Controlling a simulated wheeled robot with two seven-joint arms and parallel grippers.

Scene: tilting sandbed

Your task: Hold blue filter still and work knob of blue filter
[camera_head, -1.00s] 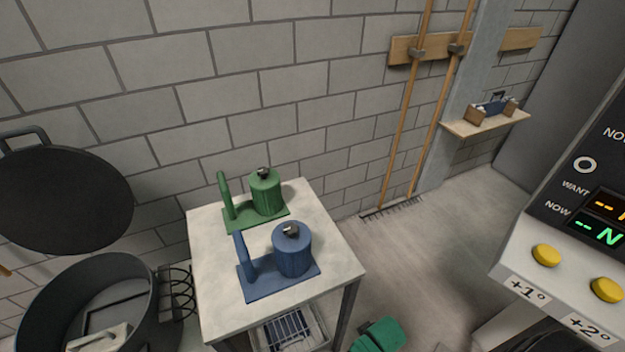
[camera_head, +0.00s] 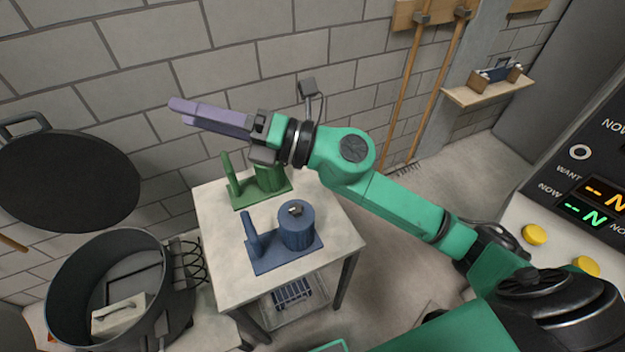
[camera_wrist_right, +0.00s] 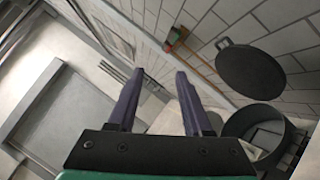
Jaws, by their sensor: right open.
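The blue filter (camera_head: 296,228) stands on the small white table, a ribbed blue cylinder on a flat blue base with an upright blue handle (camera_head: 250,234) at its left. Its dark metallic knob (camera_head: 295,208) sits on top. My right gripper (camera_head: 178,108) is raised high over the table's back left, pointing left, well apart from the blue filter. In the right wrist view the two purple fingers (camera_wrist_right: 160,76) are spread with nothing between them. The left gripper is not in view.
A green filter (camera_head: 268,178) stands behind the blue one, partly hidden by my right arm. The white table (camera_head: 340,232) has a bare front strip. A dark pot (camera_head: 70,300) stands at left, its round lid (camera_head: 68,180) above. A panel with yellow buttons (camera_head: 535,234) is at right.

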